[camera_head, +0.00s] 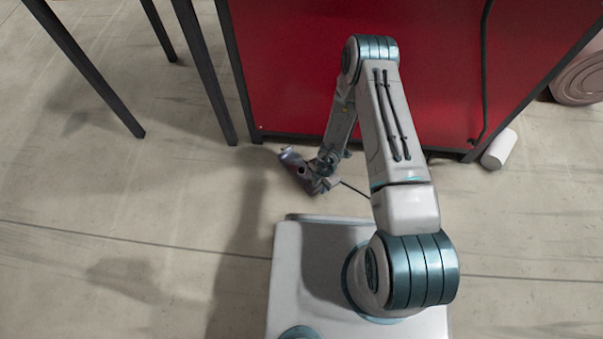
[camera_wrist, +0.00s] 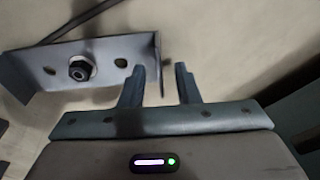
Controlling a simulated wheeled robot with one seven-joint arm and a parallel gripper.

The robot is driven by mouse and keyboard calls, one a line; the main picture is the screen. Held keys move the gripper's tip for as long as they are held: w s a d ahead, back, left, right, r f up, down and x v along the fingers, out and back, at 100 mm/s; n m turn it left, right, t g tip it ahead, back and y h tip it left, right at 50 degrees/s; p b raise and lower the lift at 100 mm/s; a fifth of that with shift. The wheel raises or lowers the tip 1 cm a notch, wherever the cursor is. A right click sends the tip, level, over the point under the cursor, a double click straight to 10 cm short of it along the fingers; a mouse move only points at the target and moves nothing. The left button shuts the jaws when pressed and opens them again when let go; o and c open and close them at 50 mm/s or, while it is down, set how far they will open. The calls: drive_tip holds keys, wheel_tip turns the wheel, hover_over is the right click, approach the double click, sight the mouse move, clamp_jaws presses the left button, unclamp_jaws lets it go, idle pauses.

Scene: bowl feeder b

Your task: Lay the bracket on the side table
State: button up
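The bracket (camera_wrist: 107,62) is a grey metal plate with bent ends, holes and a dark bolt-like boss, at the left in the wrist view. My gripper (camera_wrist: 160,66) has its two dark fingers apart. The bracket's right bent end stands between them, with a gap visible beside the right finger. I cannot tell whether the left finger touches it. In the head view my gripper (camera_head: 303,172) is low, in front of the red cabinet; the bracket cannot be told apart from it there. I cannot tell which furniture is the side table.
A red cabinet (camera_head: 300,70) with a dark frame stands behind my arm. Dark table legs (camera_head: 85,65) show at the upper left. A white cylinder (camera_head: 499,149) lies by the cabinet's right corner, and a round brownish object (camera_head: 580,80) is at the right edge.

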drive_tip(key=shift+f, duration=0.5)
clamp_jaws()
drive_tip(key=shift+r, duration=0.1)
idle(0.9)
